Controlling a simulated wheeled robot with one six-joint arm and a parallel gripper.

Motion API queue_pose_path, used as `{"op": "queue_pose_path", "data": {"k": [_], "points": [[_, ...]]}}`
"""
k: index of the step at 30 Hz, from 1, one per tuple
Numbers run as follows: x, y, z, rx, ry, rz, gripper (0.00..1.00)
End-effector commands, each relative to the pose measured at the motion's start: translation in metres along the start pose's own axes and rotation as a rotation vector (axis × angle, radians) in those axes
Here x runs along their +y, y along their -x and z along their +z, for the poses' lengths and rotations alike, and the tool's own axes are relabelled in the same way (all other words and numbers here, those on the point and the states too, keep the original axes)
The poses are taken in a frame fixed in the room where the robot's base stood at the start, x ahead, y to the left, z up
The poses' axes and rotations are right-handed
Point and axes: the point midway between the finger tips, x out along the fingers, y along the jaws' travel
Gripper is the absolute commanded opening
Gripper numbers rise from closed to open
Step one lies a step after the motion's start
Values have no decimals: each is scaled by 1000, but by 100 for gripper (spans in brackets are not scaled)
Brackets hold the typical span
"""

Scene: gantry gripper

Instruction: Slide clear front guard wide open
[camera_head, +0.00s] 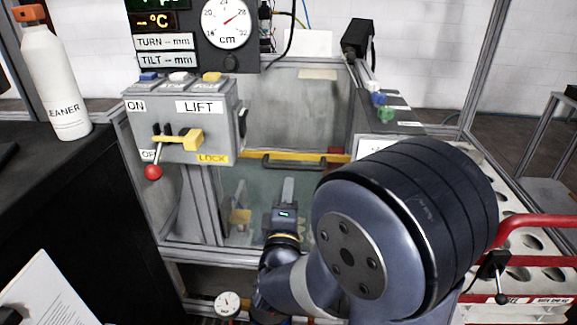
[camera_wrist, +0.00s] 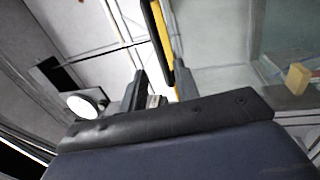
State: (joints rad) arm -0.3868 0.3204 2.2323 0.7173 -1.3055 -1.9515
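The clear front guard (camera_head: 258,190) is a tinted see-through pane on the front of the machine, with a yellow strip (camera_head: 340,157) along its top edge. A dark bar handle (camera_head: 290,164) runs along that strip. In the wrist view the handle (camera_wrist: 161,38) and yellow strip (camera_wrist: 157,20) run down from the top towards my fingers. My gripper (camera_head: 288,190) is in front of the pane, just below the handle in the head view. In the wrist view my gripper (camera_wrist: 160,88) has its fingers apart, with the handle's end between or just beyond them. Contact cannot be told.
A control box (camera_head: 190,125) marked LIFT, with a red-knobbed lever and yellow lock piece, stands left of the opening. A black counter (camera_head: 60,190) with a cleaner bottle (camera_head: 55,85) is at left. A red rail (camera_head: 535,220) and a holed rack (camera_head: 530,265) are at right.

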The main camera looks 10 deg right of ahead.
Motion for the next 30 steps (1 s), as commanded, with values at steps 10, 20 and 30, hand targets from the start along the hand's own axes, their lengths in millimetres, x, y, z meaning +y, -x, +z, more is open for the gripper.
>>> {"op": "queue_pose_path", "data": {"k": [10,20,30], "points": [[0,-65,1,-3,-2,0,30],[0,-85,0,0,-2,-1,30],[0,-84,0,1,-2,-1,18]]}}
